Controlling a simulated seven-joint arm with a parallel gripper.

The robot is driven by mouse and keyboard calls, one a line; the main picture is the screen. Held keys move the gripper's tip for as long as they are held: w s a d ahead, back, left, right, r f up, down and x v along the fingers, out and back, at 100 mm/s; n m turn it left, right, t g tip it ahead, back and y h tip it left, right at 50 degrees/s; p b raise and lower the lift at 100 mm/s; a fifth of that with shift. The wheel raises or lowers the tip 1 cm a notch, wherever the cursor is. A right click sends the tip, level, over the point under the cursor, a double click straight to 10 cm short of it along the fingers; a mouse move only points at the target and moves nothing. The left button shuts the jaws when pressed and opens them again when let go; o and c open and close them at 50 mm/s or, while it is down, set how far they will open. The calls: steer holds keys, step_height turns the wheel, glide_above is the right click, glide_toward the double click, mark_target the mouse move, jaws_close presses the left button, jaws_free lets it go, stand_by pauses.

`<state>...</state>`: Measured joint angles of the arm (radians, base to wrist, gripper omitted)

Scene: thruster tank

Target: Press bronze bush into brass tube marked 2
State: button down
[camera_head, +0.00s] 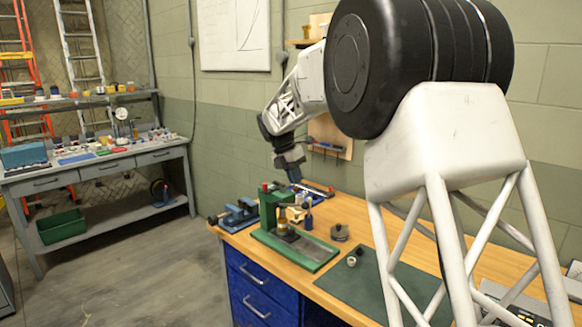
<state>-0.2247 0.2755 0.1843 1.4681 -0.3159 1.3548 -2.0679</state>
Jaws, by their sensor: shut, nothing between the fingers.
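My gripper (294,174) points down above the back of the wooden bench, above and slightly right of a green press (268,212). It is shut and holds nothing. A small brass-coloured upright piece (282,220) stands at the press. It may be the tube or the bush on it, but no mark 2 can be read. A small light ring-shaped piece (351,261) lies on the dark green mat (375,285). I cannot tell whether it is the bronze bush.
A blue vise (238,213) stands left of the press. A dark round object (339,232) and a blue upright tool (308,221) stand to its right. My large arm links cover the bench's right side. A grey shelf bench (100,165) stands far left.

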steer(key=shift+x, duration=3.55)
steer(key=shift+x, duration=1)
steer(key=shift+s, duration=0.15)
steer(key=v, duration=1.5)
steer(key=shift+s+d, duration=0.25)
steer(key=shift+d, duration=0.05)
steer(key=shift+r, duration=0.1)
